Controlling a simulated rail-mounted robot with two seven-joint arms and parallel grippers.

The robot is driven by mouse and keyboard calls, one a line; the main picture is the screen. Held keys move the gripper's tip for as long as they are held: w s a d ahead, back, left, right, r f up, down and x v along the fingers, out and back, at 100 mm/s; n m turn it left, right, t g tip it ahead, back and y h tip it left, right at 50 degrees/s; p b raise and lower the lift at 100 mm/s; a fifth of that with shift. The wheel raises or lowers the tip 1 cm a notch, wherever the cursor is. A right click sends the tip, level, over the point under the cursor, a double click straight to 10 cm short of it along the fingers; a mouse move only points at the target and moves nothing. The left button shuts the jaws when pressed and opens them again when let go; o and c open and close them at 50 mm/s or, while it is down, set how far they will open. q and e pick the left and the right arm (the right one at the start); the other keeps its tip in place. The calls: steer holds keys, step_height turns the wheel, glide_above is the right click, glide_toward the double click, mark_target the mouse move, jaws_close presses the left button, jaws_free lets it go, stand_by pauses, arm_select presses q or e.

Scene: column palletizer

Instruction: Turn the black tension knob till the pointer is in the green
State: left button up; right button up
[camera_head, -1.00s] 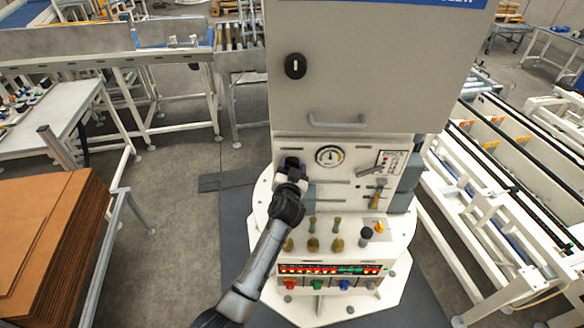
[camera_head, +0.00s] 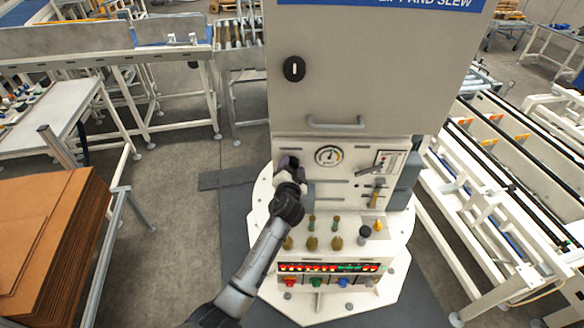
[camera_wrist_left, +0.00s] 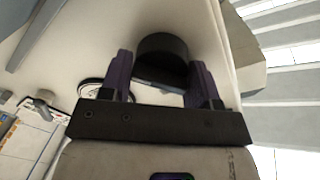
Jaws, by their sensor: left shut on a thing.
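The black tension knob (camera_wrist_left: 162,58) shows in the left wrist view between the two purple fingers of my left gripper (camera_wrist_left: 160,76). The fingers are shut on its sides. In the head view my left gripper (camera_head: 288,166) is at the left part of the white panel, and its hand and wrist mostly hide the knob. The round pressure gauge (camera_head: 329,156) is just right of the gripper. Its face is white with a coloured band, but it is too small to tell surely where the pointer stands. In the wrist view the gauge (camera_wrist_left: 89,89) is partly covered by a finger. My right gripper is not in view.
Above the panel is a grey cabinet door with a handle (camera_head: 337,122). A small lever (camera_head: 376,194) is right of the gauge. Below are brass-coloured knobs, a black knob (camera_head: 364,235) and a lit display (camera_head: 330,268). Cardboard sheets (camera_head: 45,235) are stacked at left.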

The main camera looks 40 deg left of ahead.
arm_select(q)
steer(key=shift+r, duration=0.2)
steer(key=o, duration=0.9)
steer(key=shift+a, duration=0.1)
steer(key=shift+c, duration=0.2)
steer(key=shift+f, duration=0.1)
steer(key=shift+s+d, duration=0.4)
steer(key=shift+s, duration=0.1)
steer(key=b+v, duration=0.2)
steer(key=v, duration=1)
steer(key=shift+s+d, duration=0.2)
steer(key=shift+s, duration=0.05)
